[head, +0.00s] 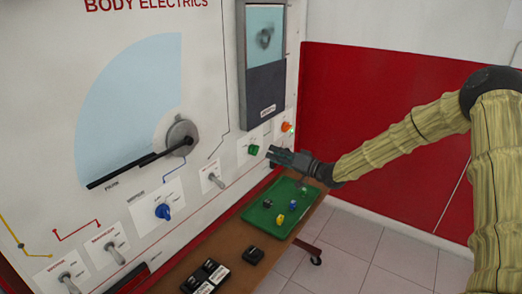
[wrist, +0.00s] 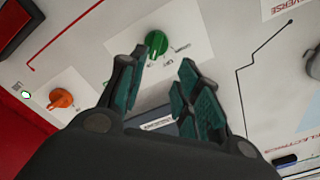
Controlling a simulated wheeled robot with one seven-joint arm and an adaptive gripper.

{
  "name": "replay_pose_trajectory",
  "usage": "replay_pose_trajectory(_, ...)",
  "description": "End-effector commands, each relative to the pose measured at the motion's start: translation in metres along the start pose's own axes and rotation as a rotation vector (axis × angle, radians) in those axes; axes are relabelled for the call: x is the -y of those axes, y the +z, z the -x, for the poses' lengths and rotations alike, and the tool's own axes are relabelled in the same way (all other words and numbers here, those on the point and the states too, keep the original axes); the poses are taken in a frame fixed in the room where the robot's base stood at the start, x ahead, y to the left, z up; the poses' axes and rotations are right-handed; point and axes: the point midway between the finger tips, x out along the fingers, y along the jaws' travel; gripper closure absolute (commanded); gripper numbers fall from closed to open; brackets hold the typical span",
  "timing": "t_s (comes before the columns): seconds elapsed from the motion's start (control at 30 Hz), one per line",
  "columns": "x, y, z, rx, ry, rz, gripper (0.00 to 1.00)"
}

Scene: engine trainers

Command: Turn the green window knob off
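The green window knob (wrist: 157,43) sits on a white label plate on the panel, with a pale pointer line on its face. It also shows in the head view (head: 253,150), just left of my gripper (head: 271,155). In the wrist view my gripper (wrist: 164,62) has its two dark green fingers apart, with nothing between them. The knob lies just beyond the fingertips, nearer the left finger. I see no clear contact. The small lettering around the knob is too blurred to read fully.
An orange knob (head: 286,127) is close by on the right, with a small lit lamp (head: 291,129) beside it. A blue knob (head: 163,212) and several toggle switches are lower left. A green tray (head: 263,224) with small coloured parts lies on the brown table below my gripper.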

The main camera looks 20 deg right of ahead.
Motion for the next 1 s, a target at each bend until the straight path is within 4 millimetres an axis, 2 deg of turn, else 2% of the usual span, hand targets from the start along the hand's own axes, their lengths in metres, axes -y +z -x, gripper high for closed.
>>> replay_pose_trajectory(0.03, -0.001, 0.002, -0.011, 0.005, 0.001, -0.001, 0.67)
replay_pose_trajectory(0.2, -0.002, 0.004, -0.038, 0.007, 0.0, -0.002, 0.67)
replay_pose_trajectory(0.4, -0.002, 0.004, -0.059, 0.007, 0.001, -0.001, 0.67)
replay_pose_trajectory(0.6, -0.002, 0.005, -0.068, 0.007, -0.001, -0.001, 0.67)
replay_pose_trajectory(0.83, -0.001, 0.004, -0.068, 0.006, -0.001, -0.001, 0.67)
replay_pose_trajectory(0.87, -0.001, 0.004, -0.068, 0.007, -0.001, -0.001, 0.71)
replay_pose_trajectory(1.0, -0.001, 0.004, -0.068, 0.007, -0.001, -0.001, 0.96)
